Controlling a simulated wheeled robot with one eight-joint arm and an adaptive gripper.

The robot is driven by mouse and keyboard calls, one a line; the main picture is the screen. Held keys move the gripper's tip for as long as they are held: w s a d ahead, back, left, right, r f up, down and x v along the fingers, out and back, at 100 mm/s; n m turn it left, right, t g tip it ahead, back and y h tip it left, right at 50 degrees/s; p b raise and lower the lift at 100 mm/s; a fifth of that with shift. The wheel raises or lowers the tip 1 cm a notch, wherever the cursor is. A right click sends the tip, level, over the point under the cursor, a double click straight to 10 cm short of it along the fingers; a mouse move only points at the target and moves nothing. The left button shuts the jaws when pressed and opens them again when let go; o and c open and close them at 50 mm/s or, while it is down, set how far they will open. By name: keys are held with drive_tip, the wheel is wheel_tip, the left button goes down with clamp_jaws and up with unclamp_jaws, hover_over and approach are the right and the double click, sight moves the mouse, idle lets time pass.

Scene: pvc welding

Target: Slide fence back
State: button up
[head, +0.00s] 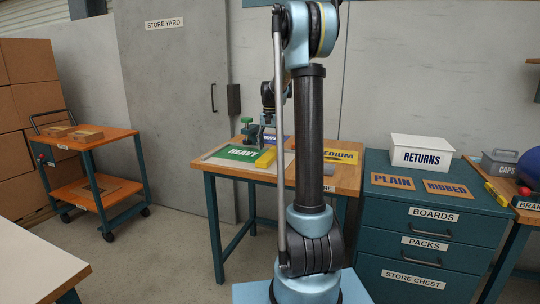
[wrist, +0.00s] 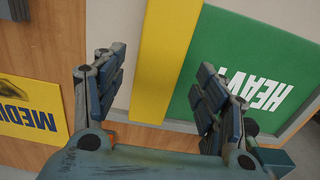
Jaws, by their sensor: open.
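The fence appears to be the yellow bar (head: 265,157) on the work table, beside the green HEAVY panel (head: 238,153). In the wrist view the yellow bar (wrist: 164,60) runs from the top edge down between my fingers, with the green HEAVY panel (wrist: 250,72) on its right. My gripper (wrist: 155,82) is open, one finger to each side of the bar, with visible gaps on both sides. I cannot tell whether the fingertips are level with the bar or above it.
A yellow MEDIUM panel (wrist: 28,115) lies left of the bar in the wrist view. A green-topped clamp-like device (head: 247,130) stands at the table's back left. The dark teal store chest (head: 415,240) with a white RETURNS bin (head: 421,153) stands right. A cart (head: 95,165) stands left.

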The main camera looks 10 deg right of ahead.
sight(270, 153)
drive_tip(key=shift+f, duration=1.8)
drive_tip(key=shift+c, duration=0.2)
drive_tip(key=c, duration=1.5)
drive_tip(key=shift+o, duration=0.2)
drive_tip(key=s+d, duration=0.1)
drive_tip(key=d, duration=0.1)
drive_tip(key=s+d, duration=0.2)
drive_tip(key=d, duration=0.1)
drive_tip(key=shift+s+d, duration=0.2)
drive_tip(key=shift+d, duration=0.15)
drive_tip(key=o, duration=1.5)
drive_tip(key=shift+r, duration=0.15)
wheel_tip(270, 153, up, 12)
